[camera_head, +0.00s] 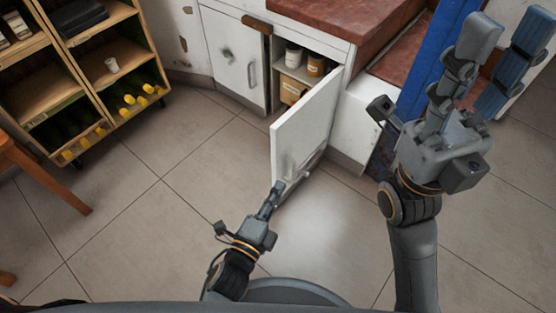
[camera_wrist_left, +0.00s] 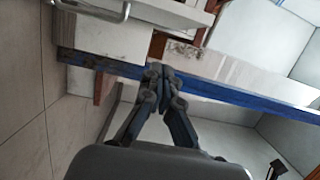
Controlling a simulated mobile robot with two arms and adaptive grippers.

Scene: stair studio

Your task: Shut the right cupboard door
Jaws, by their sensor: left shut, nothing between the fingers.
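The right cupboard door (camera_head: 300,125) is white and stands wide open, swung out from the cupboard into the room. A metal handle (camera_head: 304,167) shows low on its face. My left gripper (camera_head: 277,187) is shut and empty, with its tips at the door's lower outer part; I cannot tell whether they touch it. In the left wrist view the closed fingers (camera_wrist_left: 158,72) show, and a metal handle (camera_wrist_left: 108,10) is at the top left. My right gripper (camera_head: 508,30) is open and empty, raised at the right with its fingers apart.
Jars (camera_head: 293,56) and a box (camera_head: 291,90) sit inside the open cupboard. The left cupboard door (camera_head: 235,60) is closed. A blue post (camera_head: 430,60) stands right of the cupboard. A bottle shelf (camera_head: 95,70) and a wooden stool (camera_head: 40,170) are at left. The tiled floor between is clear.

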